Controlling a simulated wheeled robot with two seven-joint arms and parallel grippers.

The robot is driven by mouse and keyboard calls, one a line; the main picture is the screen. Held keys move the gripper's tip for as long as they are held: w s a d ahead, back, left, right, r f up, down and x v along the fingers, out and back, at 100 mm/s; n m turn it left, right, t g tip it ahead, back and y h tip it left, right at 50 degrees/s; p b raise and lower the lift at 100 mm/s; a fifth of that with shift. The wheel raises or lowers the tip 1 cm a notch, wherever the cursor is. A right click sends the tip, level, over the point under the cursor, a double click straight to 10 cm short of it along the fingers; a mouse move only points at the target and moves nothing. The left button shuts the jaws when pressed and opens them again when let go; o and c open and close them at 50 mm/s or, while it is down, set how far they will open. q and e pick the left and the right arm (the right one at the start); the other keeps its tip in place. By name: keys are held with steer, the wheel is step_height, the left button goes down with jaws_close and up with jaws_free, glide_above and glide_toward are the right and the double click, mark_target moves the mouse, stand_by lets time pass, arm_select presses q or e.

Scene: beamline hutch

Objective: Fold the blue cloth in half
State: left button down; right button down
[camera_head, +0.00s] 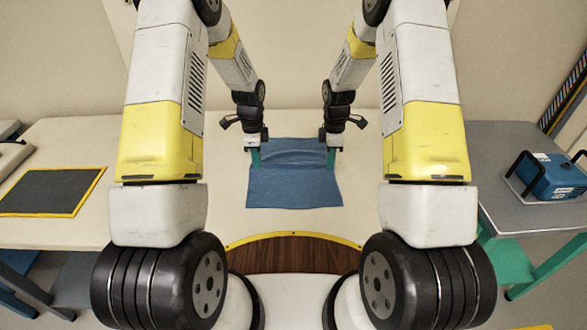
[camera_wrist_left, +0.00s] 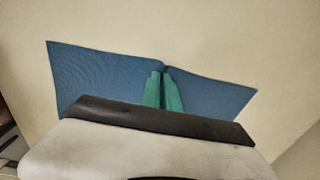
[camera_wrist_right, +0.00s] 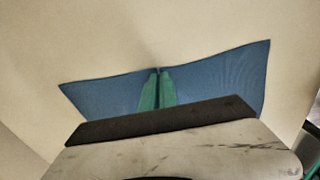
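The blue cloth (camera_head: 294,190) lies on the pale table, straight in front of me. A curved crease runs across its far part between my grippers. My left gripper (camera_head: 255,158) is at the cloth's far left side, and my right gripper (camera_head: 331,158) is at its far right side. In the left wrist view the green fingers (camera_wrist_left: 164,75) are close together on the cloth's edge, with the cloth (camera_wrist_left: 95,75) puckered at the tips. The right wrist view shows the same: green fingers (camera_wrist_right: 157,74) pinched together on the edge of the cloth (camera_wrist_right: 225,80).
A dark mat with a yellow border (camera_head: 50,191) lies on the left of the table. A blue case with black handles (camera_head: 556,177) stands on a grey side table (camera_head: 490,190) at the right. The table around the cloth is clear.

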arm_select(q)
steer(key=p, duration=0.2)
steer(key=shift+p, duration=0.3)
arm_select(e)
steer(key=shift+s, duration=0.1)
arm_select(q)
steer(key=shift+r+b, duration=0.1)
steer(key=shift+b, duration=0.55)
arm_select(e)
steer(key=shift+r, duration=0.1)
